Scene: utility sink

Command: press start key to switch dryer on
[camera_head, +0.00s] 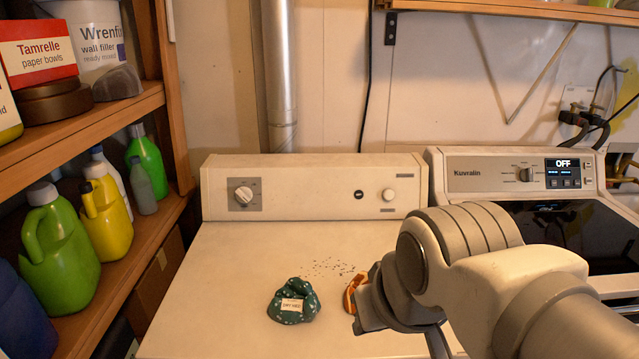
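A white machine (215,270), which looks like the dryer, stands in the middle with a flat top and a raised back panel. The panel carries a dial (243,195) at left, a small dark round spot (359,195) and a pale round button or knob (388,195) at right. Their labels are too small to read, so I cannot tell which is the start key. My gripper (362,310) is low over the front right of the top, well in front of the panel. Its fingers are mostly hidden by my arm. An orange patch shows beside it; I cannot tell if it is held.
A dark green patterned bundle with a label (292,302) and scattered dark specks lie on the top. At right, a Kuvralin machine (470,172) has a display (562,172) reading OFF. Shelves (95,120) with bottles line the left. The top's left and back are mostly clear.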

